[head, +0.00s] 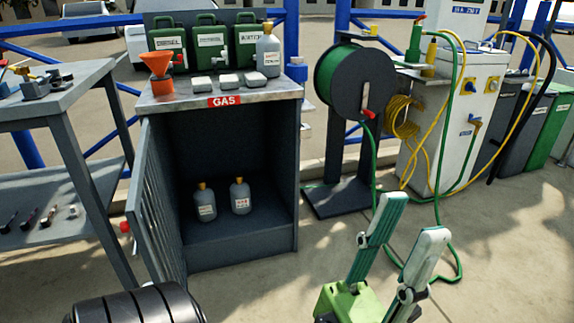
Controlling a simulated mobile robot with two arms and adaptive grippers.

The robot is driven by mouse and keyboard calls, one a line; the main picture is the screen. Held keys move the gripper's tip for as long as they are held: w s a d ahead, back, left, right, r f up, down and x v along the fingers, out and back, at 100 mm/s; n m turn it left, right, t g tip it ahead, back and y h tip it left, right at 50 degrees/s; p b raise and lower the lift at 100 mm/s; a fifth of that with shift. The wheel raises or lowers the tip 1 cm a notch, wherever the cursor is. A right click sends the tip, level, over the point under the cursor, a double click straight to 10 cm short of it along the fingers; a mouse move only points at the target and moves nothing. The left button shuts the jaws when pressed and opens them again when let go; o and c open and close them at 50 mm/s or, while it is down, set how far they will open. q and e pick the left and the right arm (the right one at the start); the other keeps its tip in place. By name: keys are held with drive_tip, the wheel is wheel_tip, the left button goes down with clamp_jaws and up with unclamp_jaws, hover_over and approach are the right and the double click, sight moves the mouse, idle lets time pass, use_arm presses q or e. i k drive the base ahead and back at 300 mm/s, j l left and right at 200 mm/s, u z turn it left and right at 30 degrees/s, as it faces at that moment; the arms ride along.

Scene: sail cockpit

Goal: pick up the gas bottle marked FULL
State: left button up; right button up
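Two small grey gas bottles stand upright on the floor of an open dark cabinet (238,120) labelled GAS. The left bottle (205,208) and the right bottle (241,203) both have orange-yellow tops and white labels. Their print is too small to tell which says FULL. A larger grey bottle (268,58) with a label stands on the cabinet top.
The barred cabinet door (155,205) stands open on the left side of the opening. A grey workbench (60,90) with tools stands left of it. A green hose reel (352,80) stands right, its hose trailing onto the ground. Ground before the cabinet is clear.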

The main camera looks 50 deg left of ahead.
sight(240, 195)
drive_tip(key=i+u, duration=0.35)
drive_tip(key=i, duration=0.15)
drive_tip(key=i+l+u, duration=0.35)
drive_tip(key=i+j+u, duration=0.1)
drive_tip(key=i+u, duration=0.15)
drive_tip(key=u, duration=0.2)
drive_tip(key=i+u, duration=0.4)
drive_tip(key=i+l+u, duration=0.1)
drive_tip(key=u, duration=0.35)
drive_tip(key=i+l+u, duration=0.15)
drive_tip(key=i+u, duration=0.15)
drive_tip(key=u, duration=0.15)
drive_tip(key=i+l+u, duration=0.2)
drive_tip(key=u, duration=0.2)
drive_tip(key=i+l+u, duration=0.45)
drive_tip(key=l, duration=0.15)
drive_tip(key=i+l+u, duration=0.25)
drive_tip(key=k+l, duration=0.05)
drive_tip(key=k, duration=0.05)
